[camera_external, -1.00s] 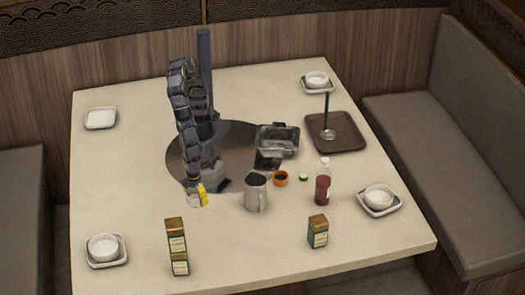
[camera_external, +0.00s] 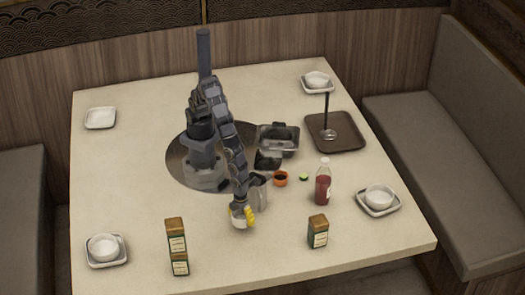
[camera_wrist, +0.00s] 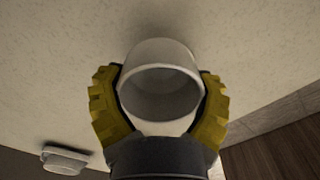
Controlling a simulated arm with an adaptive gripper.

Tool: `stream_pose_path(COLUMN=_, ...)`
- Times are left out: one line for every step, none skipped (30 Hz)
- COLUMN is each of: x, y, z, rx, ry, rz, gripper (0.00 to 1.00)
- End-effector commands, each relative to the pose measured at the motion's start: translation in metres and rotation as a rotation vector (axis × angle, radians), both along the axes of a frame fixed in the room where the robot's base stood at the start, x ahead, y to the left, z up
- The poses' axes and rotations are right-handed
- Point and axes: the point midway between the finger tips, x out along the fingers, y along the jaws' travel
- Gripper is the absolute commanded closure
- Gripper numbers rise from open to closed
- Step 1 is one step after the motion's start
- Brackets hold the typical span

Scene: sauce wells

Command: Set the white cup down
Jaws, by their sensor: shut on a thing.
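The white cup (camera_wrist: 160,75) is between the yellow fingers of my gripper (camera_wrist: 160,105) in the wrist view, its open mouth towards the camera. My gripper is shut on it. Whether the cup's base touches the table I cannot tell.
Two green-and-gold boxes (camera_external: 176,234) (camera_external: 180,264) stand front left, another (camera_external: 318,231) front right. A red sauce bottle (camera_external: 322,188) and an orange cup (camera_external: 280,178) stand to the right. A bowl on a saucer (camera_external: 104,262) is far left. The pale tabletop (camera_external: 250,265) in front is clear.

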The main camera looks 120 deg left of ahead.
Motion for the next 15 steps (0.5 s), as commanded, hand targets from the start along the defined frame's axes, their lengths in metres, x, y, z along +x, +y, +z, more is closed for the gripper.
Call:
stream_pose_path(x=-0.001, y=0.000, z=-0.006, rx=0.001, ry=0.003, rz=-0.001, gripper=0.61)
stream_pose_path(x=-0.001, y=0.000, z=-0.011, rx=0.002, ry=0.004, rz=-0.001, gripper=0.61)
stream_pose_path(x=-0.002, y=0.000, z=-0.017, rx=0.002, ry=0.006, rz=0.000, gripper=0.61)
stream_pose_path(x=-0.002, y=0.000, z=-0.021, rx=0.002, ry=0.007, rz=0.001, gripper=0.61)
stream_pose_path(x=-0.002, y=0.000, z=-0.024, rx=0.002, ry=0.007, rz=0.000, gripper=0.61)
stream_pose_path(x=-0.002, y=0.000, z=-0.028, rx=0.002, ry=0.006, rz=-0.001, gripper=0.61)
stream_pose_path(x=-0.001, y=0.000, z=-0.029, rx=0.002, ry=0.005, rz=-0.001, gripper=0.61)
stream_pose_path(x=-0.001, y=0.000, z=-0.030, rx=0.002, ry=0.004, rz=0.000, gripper=0.61)
stream_pose_path(x=-0.001, y=0.000, z=-0.030, rx=0.001, ry=0.002, rz=0.000, gripper=0.61)
stream_pose_path(x=-0.001, y=0.000, z=-0.030, rx=0.000, ry=0.002, rz=0.000, gripper=0.61)
stream_pose_path(x=-0.001, y=0.000, z=-0.029, rx=0.000, ry=0.001, rz=0.000, gripper=0.61)
stream_pose_path(x=-0.001, y=0.000, z=-0.029, rx=0.000, ry=0.001, rz=0.000, gripper=0.61)
stream_pose_path(x=-0.001, y=0.000, z=-0.029, rx=0.000, ry=0.001, rz=0.000, gripper=0.61)
stream_pose_path(x=-0.001, y=0.000, z=-0.029, rx=0.000, ry=0.001, rz=0.000, gripper=0.61)
stream_pose_path(x=-0.001, y=0.000, z=-0.030, rx=0.000, ry=0.002, rz=0.000, gripper=0.61)
